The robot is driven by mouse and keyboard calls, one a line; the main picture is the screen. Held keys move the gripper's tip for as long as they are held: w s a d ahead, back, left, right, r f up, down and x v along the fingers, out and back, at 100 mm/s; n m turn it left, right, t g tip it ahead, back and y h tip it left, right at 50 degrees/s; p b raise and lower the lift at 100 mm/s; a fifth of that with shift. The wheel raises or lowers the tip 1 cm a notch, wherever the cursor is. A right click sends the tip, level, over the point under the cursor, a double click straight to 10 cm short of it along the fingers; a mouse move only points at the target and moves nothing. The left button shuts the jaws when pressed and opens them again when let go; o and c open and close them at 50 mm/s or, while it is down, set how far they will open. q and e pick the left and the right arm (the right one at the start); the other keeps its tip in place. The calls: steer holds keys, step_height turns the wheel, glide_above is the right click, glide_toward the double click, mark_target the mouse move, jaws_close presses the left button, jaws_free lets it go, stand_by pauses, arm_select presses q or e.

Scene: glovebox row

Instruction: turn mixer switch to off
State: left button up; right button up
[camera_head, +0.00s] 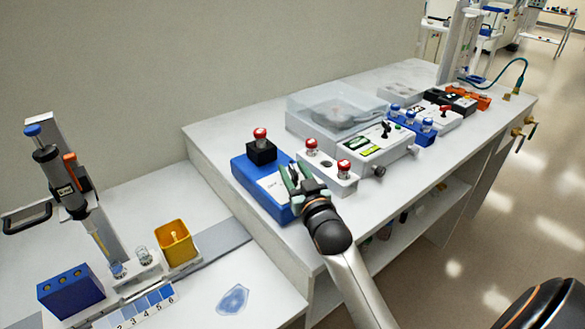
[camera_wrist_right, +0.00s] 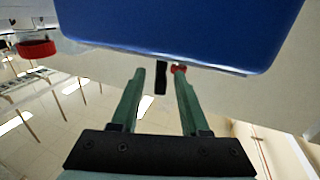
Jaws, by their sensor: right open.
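The mixer is a blue box (camera_head: 258,188) with a black cup on top that holds a red-capped vial (camera_head: 261,146). It stands at the near left end of the raised white bench. My right gripper (camera_head: 292,178) is open at the mixer's right side and hides part of it. In the right wrist view the mixer's blue body (camera_wrist_right: 180,30) fills the top. A small black lever (camera_wrist_right: 162,77), apparently the switch, shows between the green fingertips (camera_wrist_right: 160,88), with a red bit beside it. I cannot tell its position or whether a finger touches it. My left gripper is out of view.
A white holder (camera_head: 340,184) with red-capped vials stands close to the right gripper. Behind it are a clear-lidded device (camera_head: 335,108) and a blue rack (camera_head: 410,128). A lower bench at left holds a pipette stand, a yellow bin (camera_head: 175,242) and a blue box (camera_head: 70,291).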

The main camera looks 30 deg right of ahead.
steer(key=shift+w+d, duration=0.1)
steer(key=shift+w, duration=0.35)
jaws_close()
stand_by(0.4)
